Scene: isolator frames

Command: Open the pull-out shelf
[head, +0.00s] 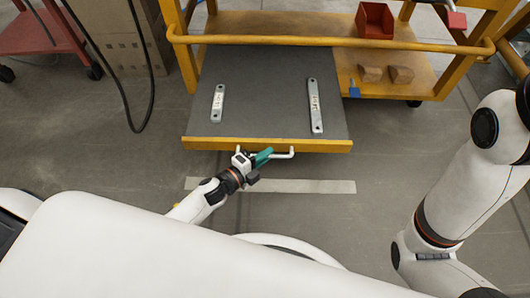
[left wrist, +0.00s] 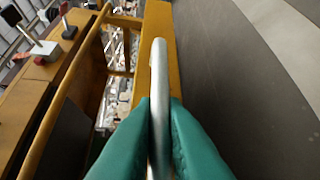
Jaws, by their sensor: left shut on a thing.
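The pull-out shelf (head: 265,95) is a dark grey board with a yellow front edge (head: 220,144), extending out from the yellow cart toward me. A pale bar handle (head: 288,153) is on that front edge. My left gripper (head: 264,155) has green fingers and is shut on the handle. In the left wrist view the green fingers (left wrist: 159,110) press on both sides of the pale handle bar (left wrist: 158,65), with the yellow front edge (left wrist: 156,22) behind it. My right arm shows at the right of the head view, but its gripper is out of view.
Two labelled metal bars (head: 218,103) (head: 315,105) lie on the shelf. The cart (head: 440,88) holds a red bin (head: 374,20) and two brown blocks (head: 370,73) (head: 401,74). A red cart (head: 45,35) stands at the far left. The floor before the shelf is clear, with a pale strip (head: 310,186).

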